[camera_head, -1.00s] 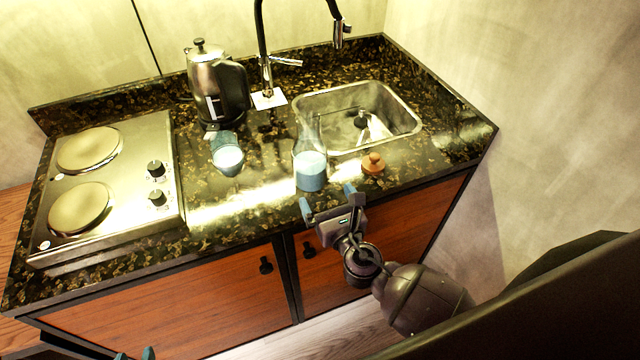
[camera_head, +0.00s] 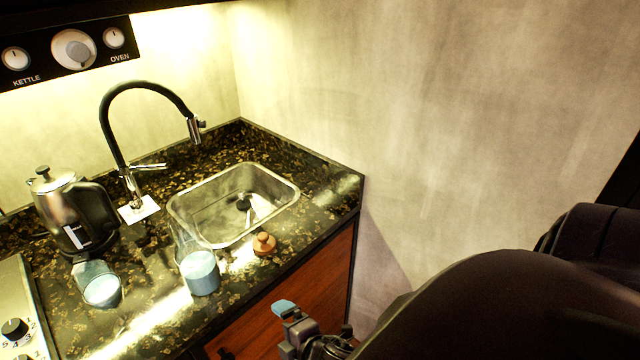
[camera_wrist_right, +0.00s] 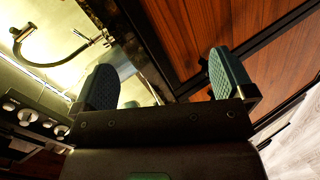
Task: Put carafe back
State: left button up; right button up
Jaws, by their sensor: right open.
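The carafe (camera_head: 202,272) is clear glass with pale blue liquid in its lower part. It stands upright on the dark speckled counter, left of and in front of the sink. A round wooden stopper (camera_head: 264,243) lies on the counter to its right, apart from it. My right gripper (camera_head: 298,318) is low in front of the counter edge, right of the carafe and apart from it. Its two blue-padded fingers (camera_wrist_right: 164,80) are spread with nothing between them in the right wrist view. The carafe is not clearly visible there. My left gripper is out of view.
A glass (camera_head: 101,288) with pale blue liquid stands left of the carafe. A steel kettle (camera_head: 62,205) is behind that glass. The sink (camera_head: 285,181) and arched black tap (camera_head: 113,128) are behind the carafe. A hob (camera_head: 22,300) is at left; a wall bounds the right.

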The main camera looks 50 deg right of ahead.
jog(key=s+d+f+m+g, duration=0.1)
jog(key=s+m, duration=0.5)
jog(key=m, duration=0.8)
jog(key=shift+s+d+f, duration=0.35)
jog(key=shift+d+f, duration=0.3)
jog(key=shift+d, duration=0.7)
